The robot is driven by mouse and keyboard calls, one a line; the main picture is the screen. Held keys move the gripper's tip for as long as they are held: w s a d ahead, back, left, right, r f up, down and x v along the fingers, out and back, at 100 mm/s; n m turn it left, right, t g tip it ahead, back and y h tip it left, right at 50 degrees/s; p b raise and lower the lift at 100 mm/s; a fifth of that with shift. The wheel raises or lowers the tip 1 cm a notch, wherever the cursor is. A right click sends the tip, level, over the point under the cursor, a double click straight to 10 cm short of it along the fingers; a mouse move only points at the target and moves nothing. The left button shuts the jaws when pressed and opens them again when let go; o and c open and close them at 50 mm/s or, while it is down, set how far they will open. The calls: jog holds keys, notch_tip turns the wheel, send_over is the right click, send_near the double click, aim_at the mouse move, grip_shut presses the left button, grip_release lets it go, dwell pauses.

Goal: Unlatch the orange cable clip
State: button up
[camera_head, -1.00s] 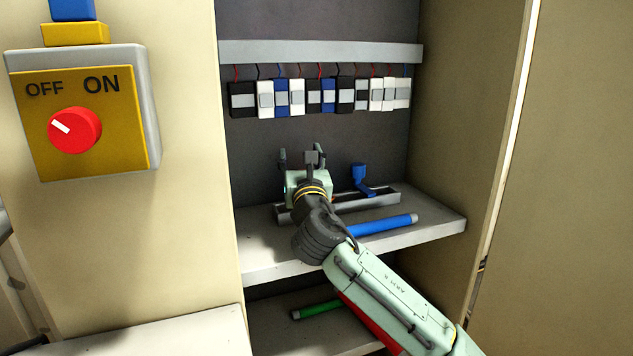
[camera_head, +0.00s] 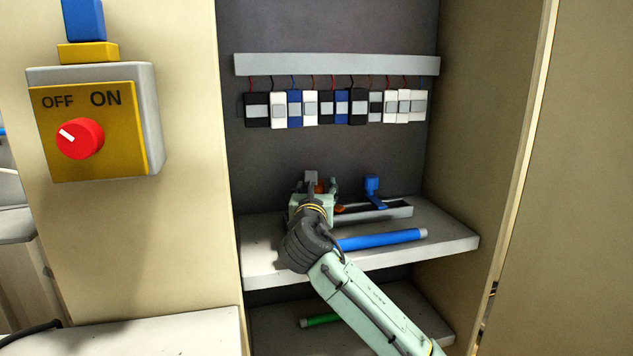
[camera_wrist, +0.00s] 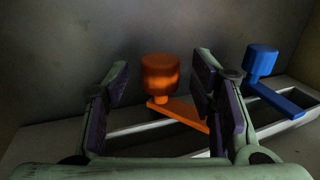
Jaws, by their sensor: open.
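The orange cable clip (camera_wrist: 161,76) has a round knob, with a flat arm (camera_wrist: 182,114) running right and toward me over a grey channel (camera_wrist: 272,130). In the head view only small orange patches (camera_head: 340,209) show past my gripper (camera_head: 314,184). My gripper (camera_wrist: 162,70) is open, with one finger to each side of the knob in the wrist view. The knob appears beyond the fingers, and I see no contact. The right finger hides the end of the orange arm. A similar blue clip (camera_wrist: 262,60) stands to the right; it also shows in the head view (camera_head: 373,187).
The channel (camera_head: 385,213) lies on a white shelf (camera_head: 455,241) in a cabinet. A blue rod (camera_head: 385,240) lies in front of it, and a green rod (camera_head: 322,320) is on the lower shelf. Several modules (camera_head: 335,107) hang above. A red OFF/ON knob (camera_head: 80,139) is on the left.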

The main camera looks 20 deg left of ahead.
jog(key=shift+x, duration=1.5)
grip_shut()
